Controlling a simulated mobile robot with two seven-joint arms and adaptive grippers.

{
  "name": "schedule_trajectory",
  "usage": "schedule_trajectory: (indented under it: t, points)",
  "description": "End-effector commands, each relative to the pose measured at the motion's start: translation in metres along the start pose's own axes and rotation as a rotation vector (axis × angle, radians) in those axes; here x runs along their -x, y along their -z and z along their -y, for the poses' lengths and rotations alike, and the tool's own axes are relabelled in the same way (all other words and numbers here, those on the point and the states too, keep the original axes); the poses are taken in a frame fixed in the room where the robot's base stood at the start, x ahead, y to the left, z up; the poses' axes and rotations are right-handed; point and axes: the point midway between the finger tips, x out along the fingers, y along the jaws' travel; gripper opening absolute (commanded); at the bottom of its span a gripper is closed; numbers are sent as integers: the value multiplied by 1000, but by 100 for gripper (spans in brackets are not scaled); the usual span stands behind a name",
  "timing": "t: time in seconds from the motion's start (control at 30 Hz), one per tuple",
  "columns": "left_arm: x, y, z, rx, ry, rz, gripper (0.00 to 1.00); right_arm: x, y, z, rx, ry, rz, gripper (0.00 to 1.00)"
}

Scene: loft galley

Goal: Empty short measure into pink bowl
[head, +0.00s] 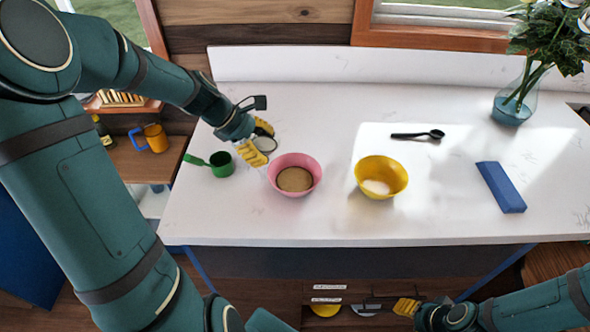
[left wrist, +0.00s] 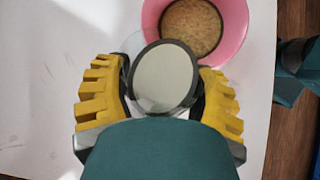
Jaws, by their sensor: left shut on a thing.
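My left gripper (head: 258,143) is shut on a small clear round vessel with a dark rim (head: 267,145), which I take to be the short measure. It is held above the table, just up and left of the pink bowl (head: 309,178). In the left wrist view the measure (left wrist: 160,80) is between the yellow fingers, with the pink bowl (left wrist: 237,45) just beyond it. The pink bowl holds a brownish, grainy layer. My right gripper (head: 406,307) is low, in front of the table; its opening is unclear.
A green measuring cup (head: 222,165) stands left of the held measure. A yellow bowl (head: 391,172) with pale contents is right of the pink bowl. Farther right are a black spoon (head: 418,135), a blue block (head: 501,187) and a flower vase (head: 512,105). The front table strip is clear.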

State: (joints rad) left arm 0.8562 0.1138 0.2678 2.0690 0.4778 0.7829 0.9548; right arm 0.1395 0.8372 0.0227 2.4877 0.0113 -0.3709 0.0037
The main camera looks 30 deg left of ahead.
Motion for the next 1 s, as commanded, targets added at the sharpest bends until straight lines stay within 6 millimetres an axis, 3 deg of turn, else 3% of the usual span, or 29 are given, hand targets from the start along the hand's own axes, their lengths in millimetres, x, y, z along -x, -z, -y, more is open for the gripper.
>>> schedule_trajectory:
  t: [0.33,1.0]
  points:
    - [3,-8,0,-18,-9,-42,19,4,0,2,0,1,0,47]
    - [-3,-5,2,-48,-20,-127,19,-4,0,-1,0,-1,0,47]
